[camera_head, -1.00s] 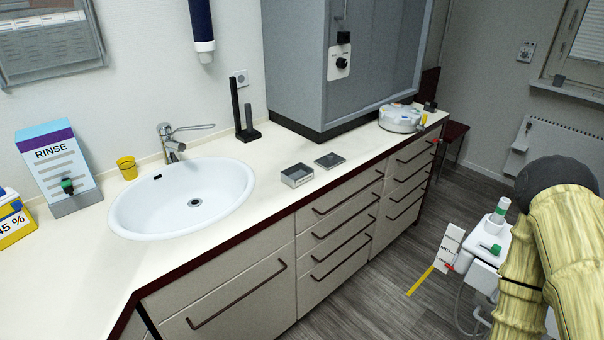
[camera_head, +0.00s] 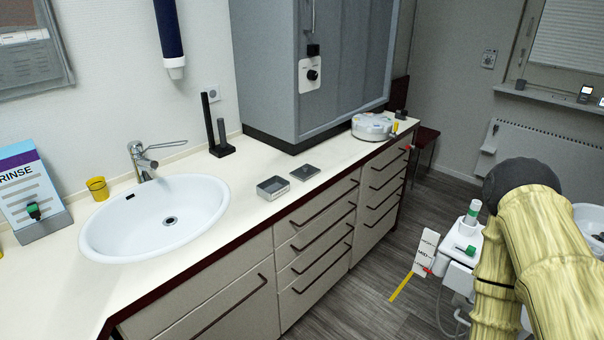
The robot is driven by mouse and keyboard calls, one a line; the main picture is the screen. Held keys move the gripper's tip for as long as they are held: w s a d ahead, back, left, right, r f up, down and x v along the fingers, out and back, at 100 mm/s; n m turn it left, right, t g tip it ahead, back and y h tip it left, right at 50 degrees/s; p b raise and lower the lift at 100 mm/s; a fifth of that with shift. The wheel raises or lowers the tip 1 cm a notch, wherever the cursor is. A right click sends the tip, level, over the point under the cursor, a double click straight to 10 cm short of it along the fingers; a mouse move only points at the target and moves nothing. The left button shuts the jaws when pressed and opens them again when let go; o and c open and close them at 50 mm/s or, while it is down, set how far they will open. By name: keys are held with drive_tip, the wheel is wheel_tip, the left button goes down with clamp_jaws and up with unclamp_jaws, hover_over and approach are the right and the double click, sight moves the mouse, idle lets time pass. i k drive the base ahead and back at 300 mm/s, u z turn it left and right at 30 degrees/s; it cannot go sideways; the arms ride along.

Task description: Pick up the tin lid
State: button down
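The tin lid (camera_head: 305,172) appears to be the flat, dark grey square lying on the white counter. It lies just right of and behind a small open grey tin (camera_head: 273,187), apart from it. Both are near the counter's front edge, right of the sink. My arm, in a yellowish ribbed cover, shows at the lower right, well away from the counter. My gripper is not in view, so its state is hidden.
A white sink (camera_head: 160,215) with a tap lies left of the tin. A tall grey cabinet (camera_head: 300,75) stands behind the lid. A round white device (camera_head: 372,126) sits farther right. A dark upright stand (camera_head: 221,149) is behind. Counter around the lid is clear.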

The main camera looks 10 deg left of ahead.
sight(306, 171)
drive_tip(key=u, duration=0.6)
drive_tip(key=i, duration=0.95)
drive_tip(key=u, duration=0.3)
